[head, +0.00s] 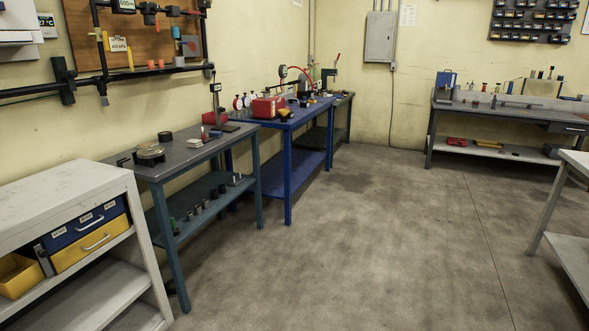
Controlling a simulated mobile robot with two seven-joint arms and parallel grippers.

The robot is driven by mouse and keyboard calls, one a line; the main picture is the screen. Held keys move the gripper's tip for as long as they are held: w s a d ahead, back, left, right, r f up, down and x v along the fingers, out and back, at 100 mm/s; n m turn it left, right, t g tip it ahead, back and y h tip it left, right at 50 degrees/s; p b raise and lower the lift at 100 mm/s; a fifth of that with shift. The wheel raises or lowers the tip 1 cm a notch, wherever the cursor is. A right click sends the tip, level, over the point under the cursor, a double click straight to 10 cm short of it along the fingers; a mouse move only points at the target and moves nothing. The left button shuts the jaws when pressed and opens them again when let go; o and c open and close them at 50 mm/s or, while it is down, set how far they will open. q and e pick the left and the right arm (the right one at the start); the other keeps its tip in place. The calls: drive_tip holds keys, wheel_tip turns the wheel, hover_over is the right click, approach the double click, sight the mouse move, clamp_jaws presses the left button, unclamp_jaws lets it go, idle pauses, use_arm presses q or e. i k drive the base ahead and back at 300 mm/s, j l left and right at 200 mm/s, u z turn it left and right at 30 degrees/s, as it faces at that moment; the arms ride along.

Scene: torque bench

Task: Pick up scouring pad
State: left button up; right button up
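I cannot pick out a scouring pad in the head view; the small items on the benches are too far off to tell. Neither of my grippers is in view.
A white shelf unit (70,185) with blue (85,223) and yellow drawers (92,243) stands near left. A teal-legged bench (200,157) and a blue bench (277,178) line the left wall. Another bench (430,140) stands far right, a table (575,158) near right. The middle floor (370,250) is clear.

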sight(212, 134)
drive_tip(key=i, duration=2.65)
drive_tip(key=i+l+u, duration=0.1)
drive_tip(key=i+u, duration=0.15)
drive_tip(key=i, duration=0.35)
drive_tip(key=i+l+u, duration=0.25)
drive_tip(key=i, duration=0.3)
drive_tip(key=i+l+u, duration=0.2)
drive_tip(key=i+u, duration=0.25)
drive_tip(key=i+l+u, duration=0.25)
drive_tip(key=u, duration=0.2)
